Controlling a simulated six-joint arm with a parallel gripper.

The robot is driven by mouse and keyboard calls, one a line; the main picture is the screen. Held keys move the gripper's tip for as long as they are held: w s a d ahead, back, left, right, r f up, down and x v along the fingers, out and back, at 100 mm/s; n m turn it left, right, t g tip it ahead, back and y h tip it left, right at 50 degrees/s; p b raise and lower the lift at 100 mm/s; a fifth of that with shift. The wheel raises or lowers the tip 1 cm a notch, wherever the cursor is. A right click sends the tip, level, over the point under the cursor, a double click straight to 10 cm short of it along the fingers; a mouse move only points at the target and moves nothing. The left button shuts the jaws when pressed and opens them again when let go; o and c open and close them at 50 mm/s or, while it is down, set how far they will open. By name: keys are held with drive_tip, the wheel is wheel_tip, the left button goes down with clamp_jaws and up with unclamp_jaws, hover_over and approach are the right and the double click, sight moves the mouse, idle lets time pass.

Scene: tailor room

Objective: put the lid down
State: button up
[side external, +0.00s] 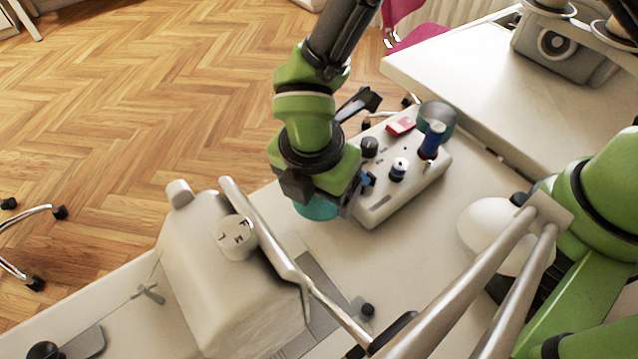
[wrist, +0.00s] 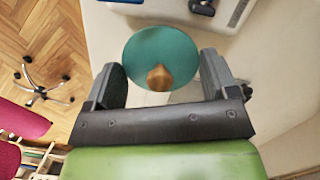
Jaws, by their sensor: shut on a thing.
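The lid (side external: 316,208) is a round teal disc, partly hidden under my gripper in the side view. In the wrist view the lid (wrist: 150,50) shows its teal top and a brown wooden knob (wrist: 159,78). My gripper (side external: 322,192) points down and is shut on the lid, with one finger on each side of it in the wrist view (wrist: 162,74). The lid is over the white table, left of the sewing machine's control box; whether it touches the table I cannot tell. An open greenish-teal tin (side external: 448,134) stands at the box's far end.
The control box (side external: 385,205) carries thread spools (side external: 432,141) and a small red item (side external: 401,126). A large pale machine body (side external: 215,275) with a metal bar is at front left. Bare white table (side external: 400,260) lies to the right of the lid. Wooden floor is beyond the table edge.

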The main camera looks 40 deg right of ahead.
sight(312, 205)
drive_tip(key=shift+f, duration=0.15)
drive_tip(key=shift+f, duration=0.35)
drive_tip(key=o, duration=0.8)
wheel_tip(312, 205, up, 13)
drive_tip(key=a, duration=0.1)
drive_tip(key=shift+s+a, duration=0.3)
drive_tip(key=shift+s, duration=0.05)
